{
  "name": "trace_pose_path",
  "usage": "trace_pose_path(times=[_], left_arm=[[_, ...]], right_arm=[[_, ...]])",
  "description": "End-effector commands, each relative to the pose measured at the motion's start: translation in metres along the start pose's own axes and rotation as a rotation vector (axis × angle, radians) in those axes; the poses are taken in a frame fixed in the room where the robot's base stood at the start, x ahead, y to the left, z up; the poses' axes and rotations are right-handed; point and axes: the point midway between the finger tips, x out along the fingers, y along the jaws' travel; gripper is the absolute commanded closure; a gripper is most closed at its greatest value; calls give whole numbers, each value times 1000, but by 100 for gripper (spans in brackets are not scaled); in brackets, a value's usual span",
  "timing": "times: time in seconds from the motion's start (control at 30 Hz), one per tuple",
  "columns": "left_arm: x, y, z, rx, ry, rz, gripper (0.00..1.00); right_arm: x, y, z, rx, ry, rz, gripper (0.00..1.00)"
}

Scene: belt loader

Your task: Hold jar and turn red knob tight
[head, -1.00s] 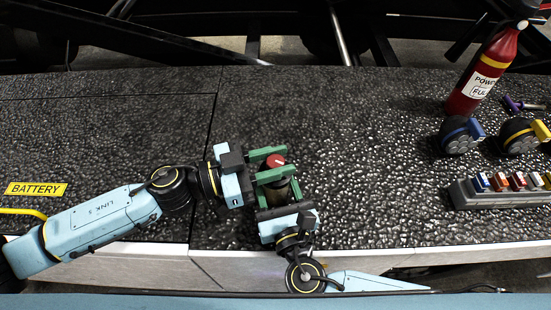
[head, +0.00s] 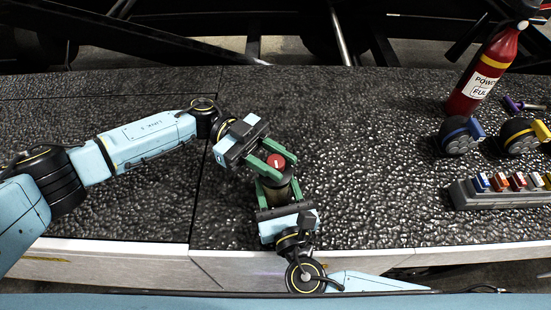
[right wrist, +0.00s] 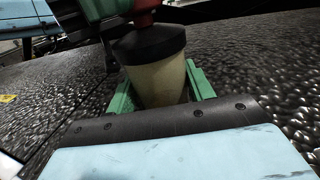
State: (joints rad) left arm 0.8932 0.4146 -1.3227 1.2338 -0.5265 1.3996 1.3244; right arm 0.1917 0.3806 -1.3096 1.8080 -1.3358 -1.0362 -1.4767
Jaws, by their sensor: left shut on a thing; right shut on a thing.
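The jar (right wrist: 158,82) is a pale yellowish vessel with a black lid, standing upright on the dark textured surface. The red knob (head: 276,161) sits on top of the lid, with a white mark on its face. My right gripper (head: 276,187) is shut on the jar from the near side, its green fingers on either side of the body. My left gripper (head: 272,155) comes in from the upper left, its green fingers shut on the knob. In the right wrist view the left gripper's fingers partly hide the red knob (right wrist: 145,18).
To the right stand a red extinguisher-like bottle (head: 482,78), a blue-handled round device (head: 457,137), a yellow-handled one (head: 519,137) and a grey switch block (head: 500,192). The dark surface (head: 370,130) around the jar is clear.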

Motion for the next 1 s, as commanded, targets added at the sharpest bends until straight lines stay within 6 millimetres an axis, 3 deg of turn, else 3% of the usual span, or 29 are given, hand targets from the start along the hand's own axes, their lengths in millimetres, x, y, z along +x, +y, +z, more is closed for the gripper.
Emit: trace_pose_path(times=[0.4, 1.0], left_arm=[[1, -1, 2, -1, -5, 318, 92], [4, 2, 4, -7, 0, 512, 91]], right_arm=[[0, 1, 0, -1, 0, 3, 78], [0, 2, 0, 0, 0, 4, 78]])
